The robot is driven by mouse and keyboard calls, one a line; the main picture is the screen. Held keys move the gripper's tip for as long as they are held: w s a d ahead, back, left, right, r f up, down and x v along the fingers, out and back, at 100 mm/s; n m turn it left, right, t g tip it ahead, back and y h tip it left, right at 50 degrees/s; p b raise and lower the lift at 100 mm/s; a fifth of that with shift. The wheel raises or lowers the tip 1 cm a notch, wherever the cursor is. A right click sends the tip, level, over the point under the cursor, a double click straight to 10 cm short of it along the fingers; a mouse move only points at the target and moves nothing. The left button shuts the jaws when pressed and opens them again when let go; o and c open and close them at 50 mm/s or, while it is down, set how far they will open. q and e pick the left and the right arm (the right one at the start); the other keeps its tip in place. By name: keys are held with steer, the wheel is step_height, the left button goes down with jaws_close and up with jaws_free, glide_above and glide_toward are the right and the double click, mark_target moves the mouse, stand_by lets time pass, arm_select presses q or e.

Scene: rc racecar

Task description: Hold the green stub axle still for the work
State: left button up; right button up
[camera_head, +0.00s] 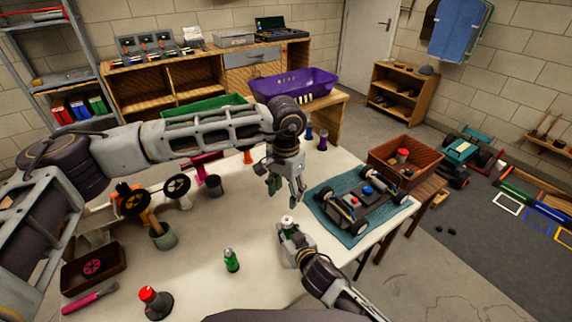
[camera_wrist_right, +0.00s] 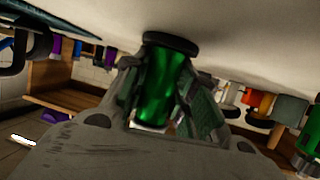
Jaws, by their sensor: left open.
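The green stub axle (camera_head: 288,222) stands upright at the table's front right, with a pale top end. In the right wrist view the green stub axle (camera_wrist_right: 165,85) is a shiny green cylinder with a dark round base against the table. My right gripper (camera_head: 290,236) has its fingers on both sides of it and appears closed on it; the fingers hide part of it. My left gripper (camera_head: 285,196) is open and empty, pointing down just above and behind the right gripper. A second green piece (camera_head: 231,260) stands on the table to the left.
The car chassis (camera_head: 360,200) lies on a teal mat (camera_head: 325,218) to the right. A brown crate (camera_head: 405,160) is beyond it. A grey cup (camera_head: 162,236) with tools, a dark tray (camera_head: 93,268) and a red-topped piece (camera_head: 152,300) stand at left. The front middle is mostly clear.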

steer(key=o, duration=0.4)
steer(key=shift+s+f, duration=0.1)
steer(key=shift+f, duration=0.3)
steer(key=shift+s+d+r, duration=0.1)
steer(key=shift+s+r, duration=0.05)
steer(key=shift+v, duration=1.65)
steer(key=shift+r+v, duration=0.15)
steer(key=shift+v, duration=1.9)
steer(key=shift+r+v, duration=0.15)
steer(key=shift+v, duration=1.95)
steer(key=shift+r, duration=0.1)
step_height(320, 180, up, 9)
steer(key=p, duration=0.9)
steer(key=shift+r+p, duration=0.5)
steer(key=shift+p, duration=0.05)
